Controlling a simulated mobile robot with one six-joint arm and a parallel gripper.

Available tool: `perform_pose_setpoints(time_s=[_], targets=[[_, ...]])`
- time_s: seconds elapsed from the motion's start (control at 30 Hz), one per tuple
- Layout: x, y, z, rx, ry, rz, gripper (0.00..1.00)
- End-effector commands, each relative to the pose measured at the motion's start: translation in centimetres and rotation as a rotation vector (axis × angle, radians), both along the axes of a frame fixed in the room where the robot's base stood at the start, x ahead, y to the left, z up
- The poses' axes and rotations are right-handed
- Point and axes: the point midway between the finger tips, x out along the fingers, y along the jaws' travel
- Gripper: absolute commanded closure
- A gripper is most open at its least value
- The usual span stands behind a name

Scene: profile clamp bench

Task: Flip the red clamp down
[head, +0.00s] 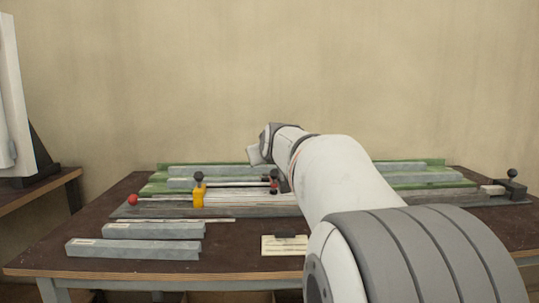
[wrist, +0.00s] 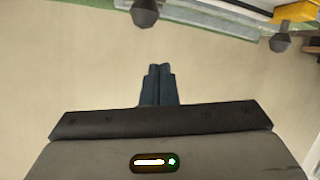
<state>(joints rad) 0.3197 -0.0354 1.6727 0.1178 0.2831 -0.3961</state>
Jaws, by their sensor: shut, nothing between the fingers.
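The red clamp (head: 274,188) is on the bench fixture near the middle in the head view, small and partly hidden by my arm. A dark knob shows just above its red part. My gripper (wrist: 159,70) shows in the wrist view with its two dark fingers together and nothing between them. A dark round knob (wrist: 145,12) is beyond the fingertips at the top edge, apart from them. No red shows there, so I cannot tell for certain that it is the red clamp's knob. My fingertips are not clear in the head view.
A yellow clamp (head: 198,196) with a dark knob stands left of the red one; it also shows in the wrist view (wrist: 297,12). A red ball (head: 132,199) is at the fixture's left end. Grey bars (head: 135,248) lie in front. A dark-knobbed block (head: 511,187) is at right.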

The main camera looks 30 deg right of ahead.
Motion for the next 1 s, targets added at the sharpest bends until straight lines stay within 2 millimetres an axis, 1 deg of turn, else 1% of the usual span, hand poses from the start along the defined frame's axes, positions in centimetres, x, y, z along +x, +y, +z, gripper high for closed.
perform_pose_setpoints(time_s=[0.03,0.2,0.3,0.4,0.6,1.0], targets=[[-1.5,0.5,-0.5,0.001,0.001,0.001,1.00],[-4.9,1.7,-1.4,0.001,-0.002,0.003,1.00],[-6.5,2.2,-1.9,0.000,-0.003,0.004,1.00],[-7.6,2.5,-2.2,0.000,-0.004,0.004,1.00],[-8.7,2.8,-2.6,-0.001,-0.004,0.004,1.00],[-8.9,3.1,-2.3,0.005,0.004,0.007,1.00]])
